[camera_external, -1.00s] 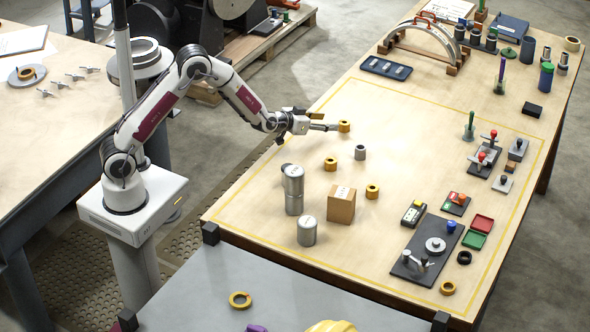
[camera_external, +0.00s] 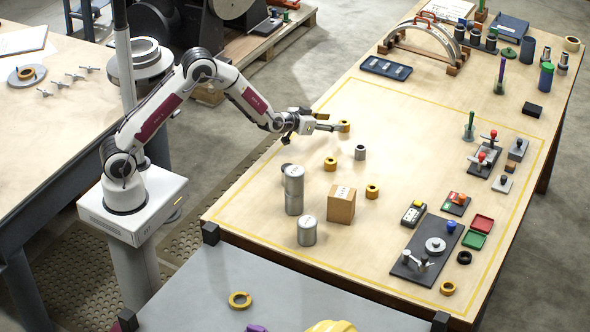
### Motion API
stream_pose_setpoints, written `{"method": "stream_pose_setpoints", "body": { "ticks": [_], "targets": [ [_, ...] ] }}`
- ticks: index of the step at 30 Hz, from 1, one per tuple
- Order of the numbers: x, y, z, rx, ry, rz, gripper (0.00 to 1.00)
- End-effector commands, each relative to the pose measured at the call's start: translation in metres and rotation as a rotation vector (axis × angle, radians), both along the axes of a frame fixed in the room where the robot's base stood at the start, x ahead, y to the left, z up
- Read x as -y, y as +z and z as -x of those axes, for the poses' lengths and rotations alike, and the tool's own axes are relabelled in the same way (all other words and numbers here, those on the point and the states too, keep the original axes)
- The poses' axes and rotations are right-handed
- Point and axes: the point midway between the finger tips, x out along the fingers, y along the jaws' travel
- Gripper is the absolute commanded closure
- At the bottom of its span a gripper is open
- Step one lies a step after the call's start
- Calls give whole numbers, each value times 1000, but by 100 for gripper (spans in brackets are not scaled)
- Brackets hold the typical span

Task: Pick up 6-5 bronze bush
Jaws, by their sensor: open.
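Several bronze-coloured bushes stand on the wooden table (camera_external: 400,125). One bush (camera_external: 344,126) is right at the tips of my gripper (camera_external: 338,127). A second bush (camera_external: 330,164) stands nearer the camera, a third bush (camera_external: 372,191) is right of the cardboard box, and another bush (camera_external: 447,288) lies at the front right. Any size marks on them are too small to read. My gripper is open and low over the table, reaching in from the left. Whether its fingers touch the bush or stand around it I cannot tell.
The table beyond the gripper is clear up to the blue tray (camera_external: 386,68).

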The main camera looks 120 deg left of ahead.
Motion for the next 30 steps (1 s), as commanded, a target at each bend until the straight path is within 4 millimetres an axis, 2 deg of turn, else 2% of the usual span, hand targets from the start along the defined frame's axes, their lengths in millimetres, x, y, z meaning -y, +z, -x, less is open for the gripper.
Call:
{"method": "stream_pose_setpoints", "body": {
  "ticks": [10,24,30],
  "targets": [
    [-6,-3,-3,0,0,1,52],
    [-37,-16,-20,0,1,0,52],
    [-43,-19,-23,0,0,1,52]
  ]
}}
